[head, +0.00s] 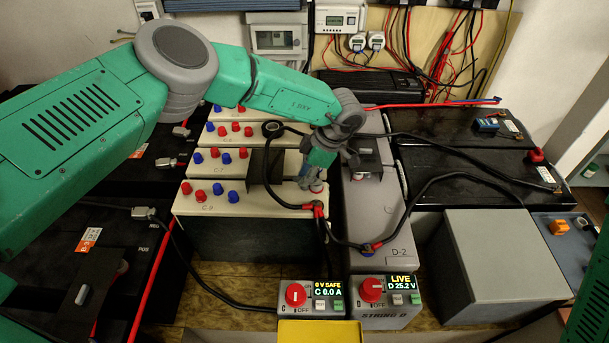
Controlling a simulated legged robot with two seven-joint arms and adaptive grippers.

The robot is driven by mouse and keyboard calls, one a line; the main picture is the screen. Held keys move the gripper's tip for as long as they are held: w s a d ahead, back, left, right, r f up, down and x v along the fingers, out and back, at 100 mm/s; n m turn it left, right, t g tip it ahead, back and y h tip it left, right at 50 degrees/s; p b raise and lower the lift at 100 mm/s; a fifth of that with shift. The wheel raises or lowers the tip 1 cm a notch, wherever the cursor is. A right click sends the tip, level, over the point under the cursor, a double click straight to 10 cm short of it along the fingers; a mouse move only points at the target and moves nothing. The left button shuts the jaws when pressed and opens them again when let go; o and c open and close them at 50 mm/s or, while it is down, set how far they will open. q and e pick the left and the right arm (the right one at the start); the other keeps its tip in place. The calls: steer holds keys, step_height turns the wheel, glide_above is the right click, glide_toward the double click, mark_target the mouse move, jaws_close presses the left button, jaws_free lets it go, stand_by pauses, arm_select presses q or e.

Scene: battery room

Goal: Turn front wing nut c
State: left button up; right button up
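The front cream battery block marked C (247,203) has red and blue caps on top and a cable terminal at its right end. A red cable lug (316,207) with black cable sits at that front right corner. My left gripper (311,184) points down over this corner, just behind the lug. A small reddish part shows at its fingertips. The wing nut itself is too small and too covered to make out, and I cannot tell whether the fingers touch it. My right gripper is out of view.
In front, switch box C (311,298) reads "0 V SAFE" and box D (385,300) reads "LIVE". A grey box (500,253) stands right.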

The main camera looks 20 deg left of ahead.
arm_select(q)
steer(key=shift+o, duration=0.7)
steer(key=shift+w, duration=0.1)
steer(key=shift+d+r, duration=0.1)
steer(key=shift+r, duration=0.15)
steer(key=v, duration=1.1)
steer(key=shift+w+d, duration=0.2)
steer(key=shift+d, duration=0.05)
steer(key=shift+r, duration=0.1)
steer(key=shift+s, duration=0.1)
